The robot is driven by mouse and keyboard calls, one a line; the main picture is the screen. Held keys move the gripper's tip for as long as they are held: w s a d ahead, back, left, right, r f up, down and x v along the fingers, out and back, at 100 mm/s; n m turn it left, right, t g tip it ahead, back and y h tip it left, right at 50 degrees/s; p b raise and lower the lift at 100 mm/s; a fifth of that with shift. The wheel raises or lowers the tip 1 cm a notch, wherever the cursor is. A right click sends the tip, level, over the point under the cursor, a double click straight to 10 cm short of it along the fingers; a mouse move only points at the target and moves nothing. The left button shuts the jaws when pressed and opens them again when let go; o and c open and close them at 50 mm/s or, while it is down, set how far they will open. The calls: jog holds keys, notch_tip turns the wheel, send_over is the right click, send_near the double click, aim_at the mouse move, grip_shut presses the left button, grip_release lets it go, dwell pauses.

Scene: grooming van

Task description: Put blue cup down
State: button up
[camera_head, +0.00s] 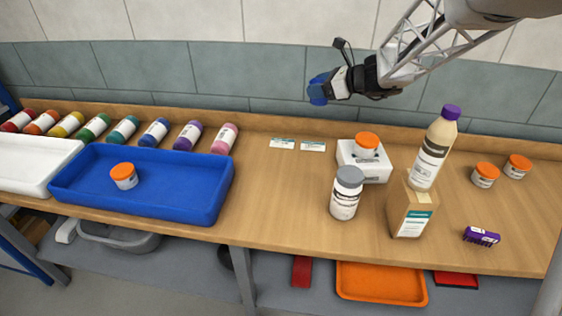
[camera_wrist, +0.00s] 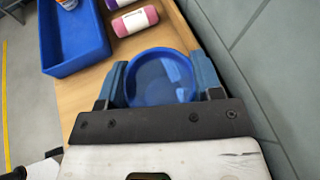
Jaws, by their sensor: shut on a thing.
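The blue cup (camera_wrist: 161,78) is between the fingers of my gripper (camera_wrist: 161,88) in the wrist view, with its round open rim facing the camera. My gripper is shut on it. In the head view the blue cup (camera_head: 318,90) shows at the tip of my gripper (camera_head: 325,86), in front of the tiled wall and held up above the back part of the wooden counter (camera_head: 270,185). The cup looks tilted on its side there. Its far end is hidden in the wrist view.
A blue tray (camera_head: 205,205) holding an orange-lidded jar (camera_head: 124,176) stands left. The counter's middle is mostly bare.

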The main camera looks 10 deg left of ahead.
jog(key=s+a, duration=0.3)
jog(key=a, duration=0.8)
notch_tip(320, 180, down, 11)
jog(key=shift+s+d+n+g, duration=0.15)
jog(key=shift+d+n+g, duration=0.1)
jog(key=shift+n+g, duration=0.15)
jog(key=shift+f, duration=3.15)
jog(key=shift+f, duration=0.1)
jog(key=shift+f, duration=1.8)
jog(key=shift+f, duration=0.1)
jog(key=o, duration=0.9)
